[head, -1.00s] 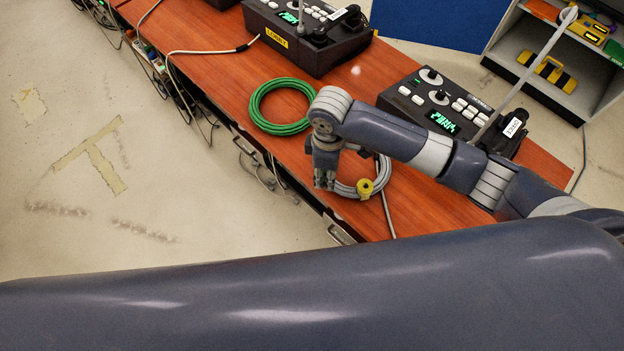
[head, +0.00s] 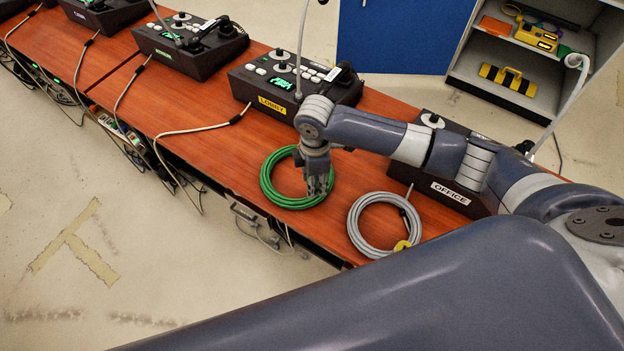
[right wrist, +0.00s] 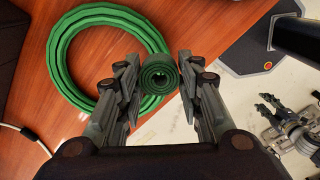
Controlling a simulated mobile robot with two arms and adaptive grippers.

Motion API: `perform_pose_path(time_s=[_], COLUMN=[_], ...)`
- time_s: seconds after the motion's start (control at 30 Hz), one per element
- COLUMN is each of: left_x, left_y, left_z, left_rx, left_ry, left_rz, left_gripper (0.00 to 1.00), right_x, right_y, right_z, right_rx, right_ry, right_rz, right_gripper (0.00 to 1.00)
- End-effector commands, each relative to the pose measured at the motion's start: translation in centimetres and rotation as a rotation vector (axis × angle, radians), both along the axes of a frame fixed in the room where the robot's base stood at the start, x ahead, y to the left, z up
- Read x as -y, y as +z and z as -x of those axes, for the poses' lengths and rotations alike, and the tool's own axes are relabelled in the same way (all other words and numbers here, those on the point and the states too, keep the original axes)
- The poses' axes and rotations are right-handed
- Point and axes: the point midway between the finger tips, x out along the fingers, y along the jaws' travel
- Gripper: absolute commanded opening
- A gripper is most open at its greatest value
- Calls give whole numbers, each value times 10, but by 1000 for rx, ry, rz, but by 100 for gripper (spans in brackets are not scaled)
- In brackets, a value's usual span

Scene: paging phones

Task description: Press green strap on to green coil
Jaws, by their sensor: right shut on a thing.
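The green coil (head: 268,186) lies on the wooden table; the right wrist view shows it at upper left (right wrist: 57,62). My right gripper (head: 318,190) is over its right side. In the right wrist view my right gripper (right wrist: 157,88) is shut on the green strap (right wrist: 159,73), a rolled green band between its fingertips. The strap appears beside the coil's right edge; I cannot tell whether they touch. In the head view the strap is not distinguishable. My left gripper (right wrist: 286,122) shows at the right of the wrist view, its opening unclear.
A grey coil (head: 358,232) with a yellow strap (head: 402,245) lies to the right. The LOBBY phone (head: 283,82) stands behind the green coil, the OFFICE phone (head: 450,192) at right, partly behind my arm. A grey cable (head: 195,131) crosses the table at left.

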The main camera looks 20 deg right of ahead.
Motion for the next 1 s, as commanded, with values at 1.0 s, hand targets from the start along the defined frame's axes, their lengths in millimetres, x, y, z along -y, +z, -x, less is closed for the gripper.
perform_pose_path(time_s=[1.0], left_x=[-4], left_y=[-47], left_z=[-9], left_rx=[13], left_ry=[0], left_rz=[-4], left_gripper=[40], right_x=[0], right_y=[-55], right_z=[0], right_rx=[1], right_ry=[0], right_rz=[0], right_gripper=[22])
